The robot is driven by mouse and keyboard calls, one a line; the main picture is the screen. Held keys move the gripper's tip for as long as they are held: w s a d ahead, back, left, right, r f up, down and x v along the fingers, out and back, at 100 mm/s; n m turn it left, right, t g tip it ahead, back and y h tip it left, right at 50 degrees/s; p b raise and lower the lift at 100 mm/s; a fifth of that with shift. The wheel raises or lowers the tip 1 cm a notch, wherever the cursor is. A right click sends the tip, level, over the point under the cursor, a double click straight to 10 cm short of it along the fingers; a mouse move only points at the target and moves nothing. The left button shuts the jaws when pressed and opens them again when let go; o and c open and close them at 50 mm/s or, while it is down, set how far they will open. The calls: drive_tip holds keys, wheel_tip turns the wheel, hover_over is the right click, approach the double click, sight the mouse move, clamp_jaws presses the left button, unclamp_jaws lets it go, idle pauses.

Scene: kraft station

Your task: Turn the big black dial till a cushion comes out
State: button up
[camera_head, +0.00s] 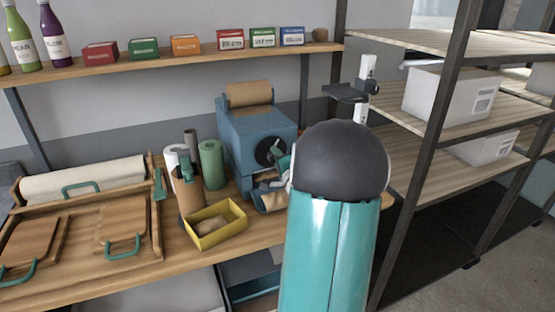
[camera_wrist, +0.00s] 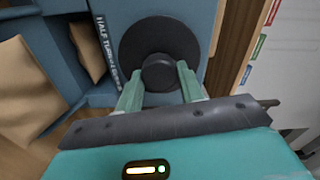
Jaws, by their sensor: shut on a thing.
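The blue machine (camera_head: 252,133) stands on the wooden bench with a roll of brown paper (camera_head: 249,94) on top. Its big black dial (camera_head: 265,152) is on the front face, partly hidden by my arm in the head view. In the wrist view the dial (camera_wrist: 140,42) is a round black disc with a raised knob (camera_wrist: 160,74) at its middle. My gripper (camera_wrist: 159,82) is shut on the knob, one green finger on each side. A brown paper cushion (camera_wrist: 28,88) lies in the machine's blue outlet at the left of the wrist view, and another brown piece (camera_wrist: 88,46) shows beside it.
A yellow box (camera_head: 216,228) holding a brown item stands on the bench, left of my arm. Green, grey and white rolls (camera_head: 211,165) stand beside the machine. Shelves with white boxes (camera_head: 448,94) are at the right.

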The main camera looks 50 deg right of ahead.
idle(0.5)
drive_tip(key=o, duration=1)
drive_tip(key=v, duration=1.4)
